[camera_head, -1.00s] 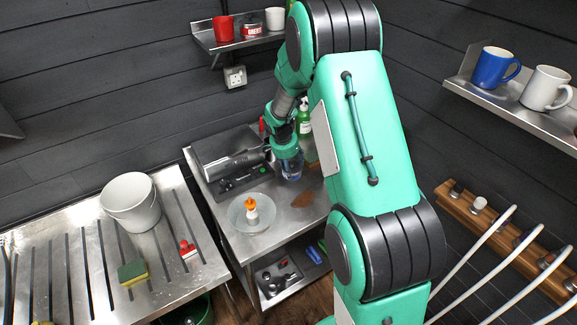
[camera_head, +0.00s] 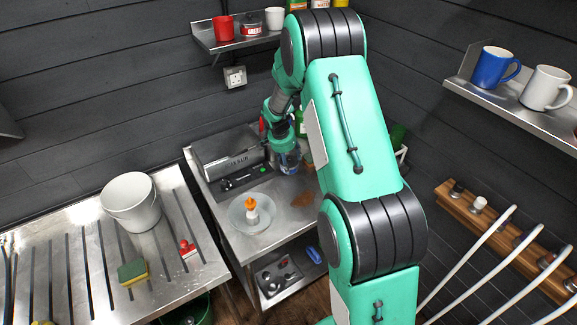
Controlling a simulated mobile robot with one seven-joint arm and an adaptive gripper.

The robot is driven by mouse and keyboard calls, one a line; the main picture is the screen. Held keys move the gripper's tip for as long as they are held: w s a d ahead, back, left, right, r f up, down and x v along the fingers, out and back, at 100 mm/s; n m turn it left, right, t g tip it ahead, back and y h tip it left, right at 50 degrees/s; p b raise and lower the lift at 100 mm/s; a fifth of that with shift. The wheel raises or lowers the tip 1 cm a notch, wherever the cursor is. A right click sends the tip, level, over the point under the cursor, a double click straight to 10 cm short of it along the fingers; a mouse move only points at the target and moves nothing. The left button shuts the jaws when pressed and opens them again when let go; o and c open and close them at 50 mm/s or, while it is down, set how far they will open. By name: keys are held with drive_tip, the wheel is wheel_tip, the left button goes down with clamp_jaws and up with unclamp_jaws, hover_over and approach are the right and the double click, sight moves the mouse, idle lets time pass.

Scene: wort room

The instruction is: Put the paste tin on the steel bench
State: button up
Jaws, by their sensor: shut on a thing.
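My arm reaches over the steel bench (camera_head: 251,216), and my gripper (camera_head: 288,161) is low over its back right part, beside the dark machine. The gripper is small in the picture and partly hidden by my wrist, so its fingers do not show clearly. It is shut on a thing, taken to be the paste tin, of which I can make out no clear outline. I cannot tell whether that thing touches the bench top.
The dark machine (camera_head: 228,155) fills the bench's back left. A bowl with an orange-topped bottle (camera_head: 251,212) stands in front. A brown patch (camera_head: 303,199) is at right. Bottles stand behind my wrist. The slotted drainer (camera_head: 82,255) holds a white bucket (camera_head: 130,203).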

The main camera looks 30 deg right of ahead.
drive_tip(key=shift+f, duration=1.2)
drive_tip(key=o, duration=1.8)
drive_tip(key=v, duration=1.1)
drive_tip(key=shift+s+a+r+p, duration=0.1)
drive_tip(key=shift+r+p, duration=0.2)
drive_tip(key=shift+r, duration=0.15)
